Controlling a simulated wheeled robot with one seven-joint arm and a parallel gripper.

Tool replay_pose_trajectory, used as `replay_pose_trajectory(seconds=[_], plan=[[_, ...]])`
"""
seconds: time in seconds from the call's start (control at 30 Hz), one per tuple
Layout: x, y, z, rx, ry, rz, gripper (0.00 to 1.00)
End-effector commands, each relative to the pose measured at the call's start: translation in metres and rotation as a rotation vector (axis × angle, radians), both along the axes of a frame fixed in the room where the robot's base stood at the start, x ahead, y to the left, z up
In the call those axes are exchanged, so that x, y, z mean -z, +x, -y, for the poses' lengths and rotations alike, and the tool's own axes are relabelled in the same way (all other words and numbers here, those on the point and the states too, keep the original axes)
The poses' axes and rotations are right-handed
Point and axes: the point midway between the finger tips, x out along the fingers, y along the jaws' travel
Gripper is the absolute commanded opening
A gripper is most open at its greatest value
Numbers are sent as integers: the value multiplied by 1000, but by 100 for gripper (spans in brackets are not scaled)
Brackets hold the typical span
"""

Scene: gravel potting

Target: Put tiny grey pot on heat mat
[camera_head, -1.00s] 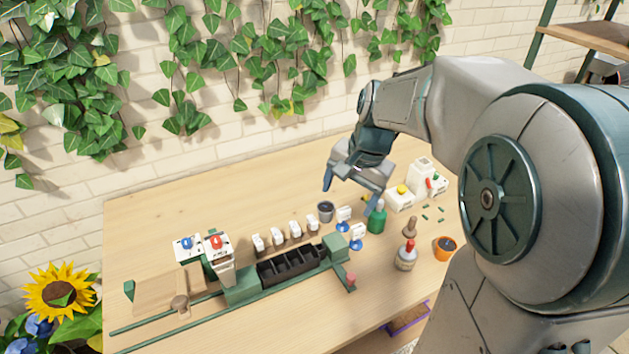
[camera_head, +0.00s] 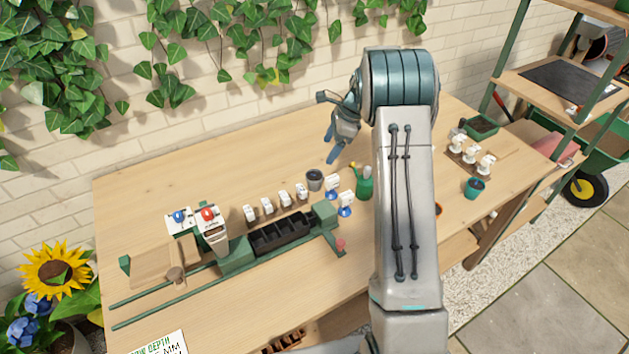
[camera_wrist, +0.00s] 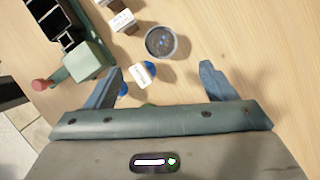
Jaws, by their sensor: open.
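The tiny grey pot (camera_head: 315,180) stands upright on the wooden table, at the far end of the row of white-topped markers. It also shows in the wrist view (camera_wrist: 161,42), with dark contents, ahead of the open fingers and apart from them. My gripper (camera_head: 334,143) is open and empty above the table, behind and right of the pot in the head view; its spread blue fingers show in the wrist view (camera_wrist: 165,77). A flat black mat (camera_head: 570,85), which looks like the heat mat, lies on a shelf at the right. My arm hides part of the table.
A green rail fixture with a black cell tray (camera_head: 280,234) stands left of the pot. Blue-based markers (camera_head: 345,203) and a green bottle (camera_head: 364,186) stand close to its right. A teal pot (camera_head: 474,188) is near the right table edge. The back left of the table is clear.

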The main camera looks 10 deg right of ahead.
Motion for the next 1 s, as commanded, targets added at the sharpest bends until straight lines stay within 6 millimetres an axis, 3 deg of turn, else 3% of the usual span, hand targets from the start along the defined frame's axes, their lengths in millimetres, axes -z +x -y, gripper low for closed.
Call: replay_pose_trajectory(seconds=[0.3,0.63,1.0], plan=[[55,3,-23,-1,1,-5,77],[79,5,-34,-2,1,-2,77],[119,9,-49,-3,0,0,77]])
